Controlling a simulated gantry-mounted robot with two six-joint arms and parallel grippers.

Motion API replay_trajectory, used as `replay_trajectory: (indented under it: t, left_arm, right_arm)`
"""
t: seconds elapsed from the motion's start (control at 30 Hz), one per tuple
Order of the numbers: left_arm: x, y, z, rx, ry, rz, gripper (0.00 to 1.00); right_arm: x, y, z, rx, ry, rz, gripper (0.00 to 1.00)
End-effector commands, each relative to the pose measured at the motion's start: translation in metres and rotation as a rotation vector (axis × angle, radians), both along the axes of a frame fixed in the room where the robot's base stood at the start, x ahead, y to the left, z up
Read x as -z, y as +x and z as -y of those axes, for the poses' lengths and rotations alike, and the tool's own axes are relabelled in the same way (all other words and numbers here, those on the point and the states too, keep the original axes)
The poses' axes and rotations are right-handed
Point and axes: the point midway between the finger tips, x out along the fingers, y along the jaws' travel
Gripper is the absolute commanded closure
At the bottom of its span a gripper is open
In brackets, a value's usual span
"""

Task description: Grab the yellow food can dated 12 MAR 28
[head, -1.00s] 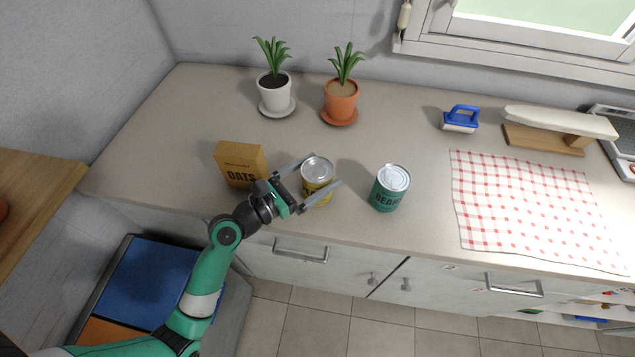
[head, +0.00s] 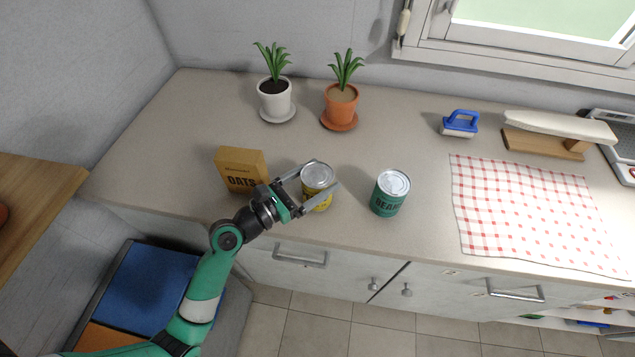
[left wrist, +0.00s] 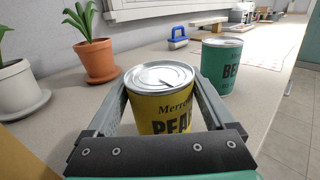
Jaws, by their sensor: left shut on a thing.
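A yellow can (head: 317,188) with a silver lid stands upright on the counter, between the oats box and a green can. My left gripper (head: 323,176) is shut on it, one finger on each side near its upper part. In the left wrist view the yellow can (left wrist: 165,108) fills the space between the fingers, and its label starts with "PEA". The lower part of the label is hidden by the gripper. No date can be read on it in these views. My right gripper is not in view.
A green beans can (head: 390,192) stands just right of the yellow can. A brown oats box (head: 240,170) is close on the left. Two potted plants (head: 276,97) (head: 341,105) stand behind. A checked cloth (head: 530,210), a blue-handled brush (head: 460,123) and a wooden stand (head: 545,141) are at the right.

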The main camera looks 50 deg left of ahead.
Motion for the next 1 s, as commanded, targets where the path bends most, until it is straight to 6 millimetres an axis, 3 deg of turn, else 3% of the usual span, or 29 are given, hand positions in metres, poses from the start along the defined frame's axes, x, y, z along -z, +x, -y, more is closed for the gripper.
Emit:
replay_trajectory:
  t: [0.17,0.37,0.6,0.8,1.0]
  left_arm:
    - [-0.01,0.0,0.0,0.0,0.0,0.004,1.0]
    - [-0.043,0.0,0.001,0.001,0.002,0.004,1.0]
    - [-0.105,-0.037,0.038,0.005,0.002,0.003,1.0]
    - [-0.123,-0.076,0.078,0.008,0.0,-0.001,1.0]
    - [-0.132,-0.095,0.096,0.004,0.0,0.002,1.0]
  right_arm:
    - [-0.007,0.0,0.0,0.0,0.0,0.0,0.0]
    - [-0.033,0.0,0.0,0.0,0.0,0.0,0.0]
    - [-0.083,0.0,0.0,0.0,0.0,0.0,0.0]
    - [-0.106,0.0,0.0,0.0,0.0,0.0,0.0]
    - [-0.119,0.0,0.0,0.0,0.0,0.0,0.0]
